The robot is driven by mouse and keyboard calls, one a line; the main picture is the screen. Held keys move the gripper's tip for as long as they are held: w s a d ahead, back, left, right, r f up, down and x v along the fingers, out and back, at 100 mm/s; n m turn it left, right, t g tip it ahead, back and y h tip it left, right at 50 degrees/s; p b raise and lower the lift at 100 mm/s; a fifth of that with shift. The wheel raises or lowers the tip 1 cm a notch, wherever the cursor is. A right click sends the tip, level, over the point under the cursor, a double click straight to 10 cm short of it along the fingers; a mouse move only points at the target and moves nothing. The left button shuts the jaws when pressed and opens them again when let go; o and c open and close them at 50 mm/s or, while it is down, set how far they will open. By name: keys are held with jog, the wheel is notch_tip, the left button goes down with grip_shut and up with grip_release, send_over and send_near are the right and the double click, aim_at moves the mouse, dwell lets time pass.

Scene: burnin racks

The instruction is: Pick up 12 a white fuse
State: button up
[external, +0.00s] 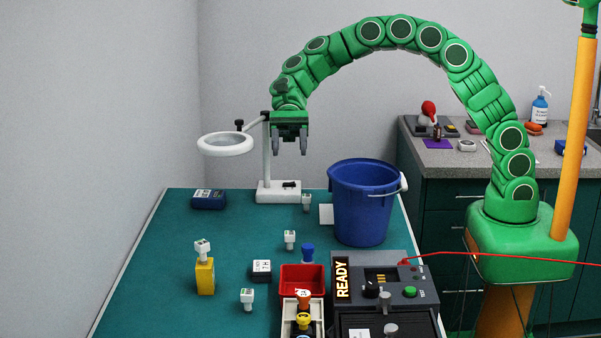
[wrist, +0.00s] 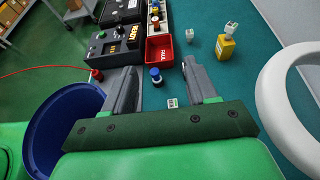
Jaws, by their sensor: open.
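My gripper (external: 291,148) is open and empty, high above the back of the table. In the wrist view my gripper (wrist: 160,66) frames a white fuse (wrist: 172,103) near its palm.
A tall blue bucket (external: 362,210) stands right of the fuses. A ring lamp (external: 228,144) rises beside my gripper. The left table is mostly clear.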

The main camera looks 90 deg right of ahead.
send_near(290, 241)
jog(key=shift+x, duration=1.25)
jog(key=shift+a+f, duration=0.15)
jog(key=shift+f, duration=0.45)
jog(key=shift+r+x, duration=0.15)
jog(key=shift+x, duration=1.7)
jog(key=shift+r+x, duration=0.15)
jog(key=shift+x, duration=1.65)
jog(key=shift+a, duration=0.15)
jog(key=c, duration=1)
jog(key=shift+c, duration=0.2)
jog(key=shift+r, duration=0.1)
